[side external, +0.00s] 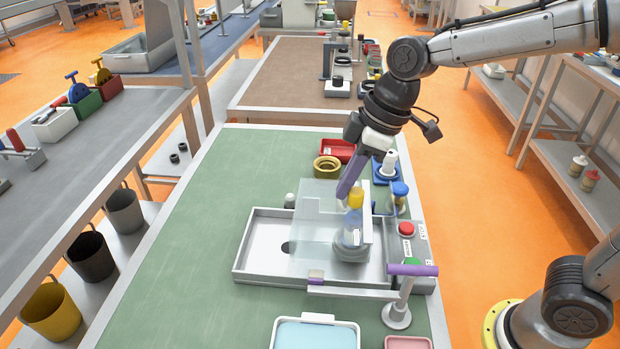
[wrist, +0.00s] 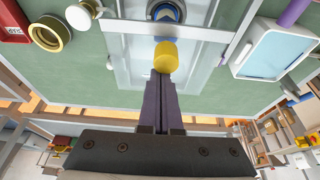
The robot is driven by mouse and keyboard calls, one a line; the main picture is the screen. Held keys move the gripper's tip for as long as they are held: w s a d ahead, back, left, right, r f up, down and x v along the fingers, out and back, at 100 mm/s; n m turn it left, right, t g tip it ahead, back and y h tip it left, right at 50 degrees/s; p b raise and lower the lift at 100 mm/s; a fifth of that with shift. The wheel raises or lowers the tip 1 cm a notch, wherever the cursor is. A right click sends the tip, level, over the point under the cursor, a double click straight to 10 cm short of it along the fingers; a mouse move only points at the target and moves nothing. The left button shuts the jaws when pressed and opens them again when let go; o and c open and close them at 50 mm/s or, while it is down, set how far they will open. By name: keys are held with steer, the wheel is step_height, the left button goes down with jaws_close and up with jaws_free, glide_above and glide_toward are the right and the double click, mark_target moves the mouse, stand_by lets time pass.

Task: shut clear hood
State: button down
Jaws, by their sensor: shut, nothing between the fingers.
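The clear hood (side external: 316,229) is a see-through panelled cover over the grey tray-like base (side external: 262,268) in the side view. Its clear panels also show in the wrist view (wrist: 202,75); its exact angle is hard to tell. A yellow cylinder (side external: 356,197) stands above a round clear-and-grey part inside the hood's outline. It also shows in the wrist view (wrist: 166,57), just beyond my fingertips. My gripper (side external: 345,192) has long purple fingers pressed together, pointing down beside the yellow cylinder. The fingers (wrist: 164,86) hold nothing. Whether they touch the cylinder or hood is unclear.
A purple bar (side external: 412,269) on a post stands at the front right. A control strip with a red button (side external: 406,228) lies along the right. A brass ring (side external: 327,167) and red bin (side external: 338,149) sit behind; a blue tray (side external: 316,334) is in front. Green mat is clear left.

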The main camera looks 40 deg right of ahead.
mark_target(369, 207)
steer(key=s+d, duration=0.2)
steer(key=s, duration=0.1)
steer(key=shift+d, duration=0.4)
steer(key=shift+s+d+f, duration=0.1)
